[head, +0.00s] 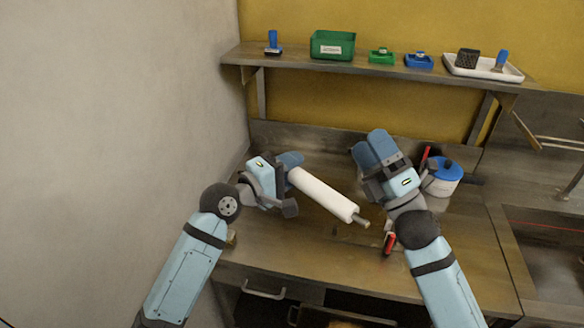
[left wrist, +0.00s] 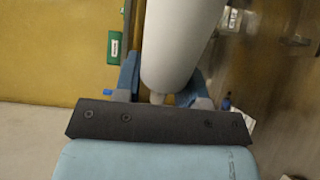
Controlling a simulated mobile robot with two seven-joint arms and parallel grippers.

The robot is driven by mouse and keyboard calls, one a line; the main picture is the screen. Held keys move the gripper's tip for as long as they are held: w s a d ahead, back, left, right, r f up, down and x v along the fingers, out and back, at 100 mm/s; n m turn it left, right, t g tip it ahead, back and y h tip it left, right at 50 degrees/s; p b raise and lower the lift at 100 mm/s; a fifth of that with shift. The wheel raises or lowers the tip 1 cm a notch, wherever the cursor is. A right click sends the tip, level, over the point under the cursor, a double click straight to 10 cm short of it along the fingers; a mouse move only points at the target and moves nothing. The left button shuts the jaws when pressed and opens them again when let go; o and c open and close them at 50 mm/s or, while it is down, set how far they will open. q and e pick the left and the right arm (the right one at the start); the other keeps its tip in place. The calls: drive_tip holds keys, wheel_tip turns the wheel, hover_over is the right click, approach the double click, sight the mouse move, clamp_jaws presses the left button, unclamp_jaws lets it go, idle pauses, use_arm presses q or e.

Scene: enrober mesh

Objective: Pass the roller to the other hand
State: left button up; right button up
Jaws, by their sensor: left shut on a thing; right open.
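The roller (head: 322,194) is a white cylinder with a grey metal stub at its lower right end. My left gripper (head: 291,163) is shut on its upper left end and holds it tilted above the bench. In the left wrist view the white roller (left wrist: 180,45) runs away from between the fingers of my left gripper (left wrist: 160,95). My right gripper (head: 370,148) is open and empty, right of the roller and apart from it, with its fingers pointing up and away. The roller's gripped end is partly hidden by the left fingers.
A white tub with a blue lid (head: 444,178) stands close right of my right gripper. A red-handled tool (head: 389,243) is beside the right arm. A shelf (head: 345,66) holds a green bin (head: 332,45), small trays and brushes. The bench (head: 310,245) is clear at front.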

drive_tip(key=s+d+f+m+g+h, duration=0.1)
drive_tip(key=s+d+f+m+h, duration=0.2)
drive_tip(key=f+m, duration=0.35)
drive_tip(key=d+f+m+h, duration=0.2)
drive_tip(key=f+m+h, duration=0.3)
drive_tip(key=f, duration=0.2)
drive_tip(key=s+d+f+m+g+h, duration=0.1)
drive_tip(key=s+d+f+m+h, duration=0.15)
drive_tip(key=f+m+h, duration=0.35)
drive_tip(key=s+a+f+m+g+y, duration=0.1)
drive_tip(key=s+a+f+m+g, duration=0.1)
drive_tip(key=s+f, duration=0.7)
drive_tip(key=s+a+f+m+g+y, duration=0.2)
drive_tip(key=s+f+m+g, duration=0.3)
drive_tip(key=s+f, duration=0.4)
wheel_tip(320, 180, down, 5)
drive_tip(key=shift+r+g, duration=0.2)
drive_tip(key=shift+g, duration=0.3)
